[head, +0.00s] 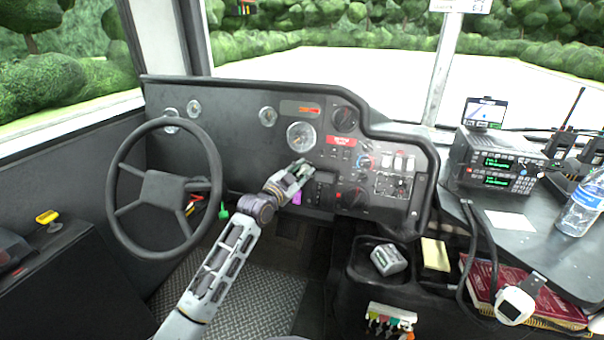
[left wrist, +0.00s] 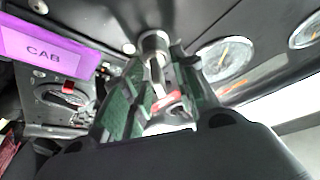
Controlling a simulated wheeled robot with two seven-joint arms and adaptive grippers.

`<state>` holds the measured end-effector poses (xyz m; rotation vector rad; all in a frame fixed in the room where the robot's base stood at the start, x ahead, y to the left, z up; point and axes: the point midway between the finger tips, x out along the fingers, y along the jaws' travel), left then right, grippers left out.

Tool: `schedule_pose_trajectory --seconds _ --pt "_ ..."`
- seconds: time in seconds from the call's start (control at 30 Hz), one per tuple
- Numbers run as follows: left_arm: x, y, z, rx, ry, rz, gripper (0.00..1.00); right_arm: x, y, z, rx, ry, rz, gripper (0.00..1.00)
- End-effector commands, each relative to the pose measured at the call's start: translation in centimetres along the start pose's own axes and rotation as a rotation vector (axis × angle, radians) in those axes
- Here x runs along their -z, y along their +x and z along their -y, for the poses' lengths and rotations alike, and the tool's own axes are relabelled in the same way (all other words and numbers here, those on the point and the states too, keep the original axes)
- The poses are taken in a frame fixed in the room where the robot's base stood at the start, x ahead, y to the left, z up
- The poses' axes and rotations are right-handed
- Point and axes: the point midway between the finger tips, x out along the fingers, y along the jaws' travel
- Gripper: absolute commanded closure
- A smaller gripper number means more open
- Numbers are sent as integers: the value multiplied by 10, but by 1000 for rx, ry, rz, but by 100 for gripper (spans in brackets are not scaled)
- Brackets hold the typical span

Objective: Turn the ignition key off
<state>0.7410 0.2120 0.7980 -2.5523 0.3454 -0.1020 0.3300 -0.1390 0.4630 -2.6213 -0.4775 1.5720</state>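The ignition (left wrist: 154,45) shows in the left wrist view as a round metal cylinder on the dark dashboard. A narrow metal piece, apparently the key (left wrist: 160,82), stands out from it towards my palm, with red near its lower end. My left gripper (left wrist: 157,62) has its two green-lined fingers apart, one on each side of the key. I see no clear contact with it. In the head view my left gripper (head: 303,167) is at the dashboard below the round gauge and hides the ignition. My right gripper is not in view.
A purple CAB label (left wrist: 42,50) is beside the ignition. The steering wheel (head: 163,187) stands left of my arm. Knobs and switches (head: 398,162) fill the panel on the right. A tray with a grey device (head: 388,259) lies lower right. A radio (head: 497,160) sits at far right.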

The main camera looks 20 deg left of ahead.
Motion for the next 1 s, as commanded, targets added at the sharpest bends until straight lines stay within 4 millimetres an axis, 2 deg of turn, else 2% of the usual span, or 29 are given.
schedule_pose_trajectory --seconds 0.43,0.67,1.0 --pt "0 5 0 -1 0 1 72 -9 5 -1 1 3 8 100" --pt "0 4 0 -1 0 1 100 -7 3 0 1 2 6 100" --pt "0 4 0 -1 -2 1 100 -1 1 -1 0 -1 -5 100"
